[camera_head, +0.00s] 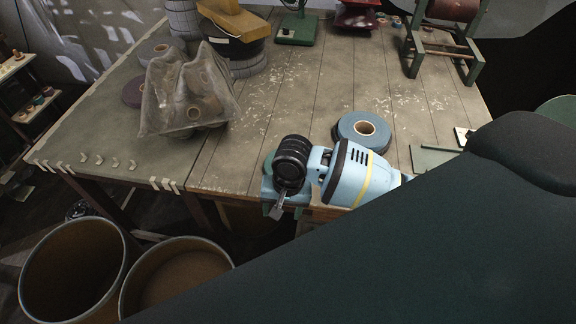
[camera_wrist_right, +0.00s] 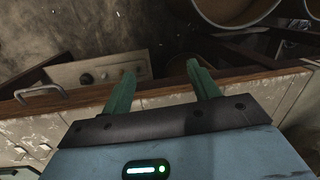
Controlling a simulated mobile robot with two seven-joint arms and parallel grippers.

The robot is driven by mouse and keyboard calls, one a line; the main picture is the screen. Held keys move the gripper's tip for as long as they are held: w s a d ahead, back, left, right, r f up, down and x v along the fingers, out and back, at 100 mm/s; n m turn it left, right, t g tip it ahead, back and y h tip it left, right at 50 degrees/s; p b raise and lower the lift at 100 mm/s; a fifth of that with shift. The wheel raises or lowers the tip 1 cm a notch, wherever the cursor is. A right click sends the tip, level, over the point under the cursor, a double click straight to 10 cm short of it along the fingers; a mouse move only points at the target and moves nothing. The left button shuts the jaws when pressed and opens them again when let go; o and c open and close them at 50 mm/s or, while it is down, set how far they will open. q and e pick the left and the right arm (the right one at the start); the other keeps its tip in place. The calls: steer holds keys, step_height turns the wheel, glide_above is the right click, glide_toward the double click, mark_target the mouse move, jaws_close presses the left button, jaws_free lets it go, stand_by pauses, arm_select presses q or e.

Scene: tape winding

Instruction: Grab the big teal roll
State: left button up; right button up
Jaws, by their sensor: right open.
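A large blue-teal roll (camera_head: 362,130) with a tan core lies flat on the wooden table near its front edge, behind my right forearm. A rounded teal edge (camera_head: 268,162) shows beside the black wrist joint; most of it is hidden, so I cannot tell whether it is another roll. My right gripper (camera_head: 275,208) is at the table's front edge, left of and nearer than the blue-teal roll and apart from it. In the right wrist view its green fingers (camera_wrist_right: 161,68) are spread with nothing between them. No roll shows there. My left gripper is not in view.
A green-framed stand (camera_head: 445,45) is at the back right. Two round bins (camera_head: 72,268) stand on the floor. The table's middle is clear.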

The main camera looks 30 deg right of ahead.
steer(key=w+d+r+m, duration=0.2)
steer(key=w+d, duration=0.1)
steer(key=w+d+r+m+h, duration=0.1)
steer(key=w+d+r+m, duration=0.1)
steer(key=w+d+r, duration=0.1)
steer(key=w+d+r+m, duration=0.2)
steer(key=w+d, duration=0.1)
steer(key=shift+w+d+r+m+h, duration=0.15)
steer(key=shift+d+r+m+h, duration=0.15)
steer(key=shift+d+m, duration=0.1)
steer(key=shift+f, duration=1.4)
steer(key=shift+d+f+b, duration=0.25)
steer(key=shift+f, duration=1.05)
steer(key=shift+d+f+b, duration=0.25)
steer(key=shift+f, duration=1)
steer(key=c, duration=1.2)
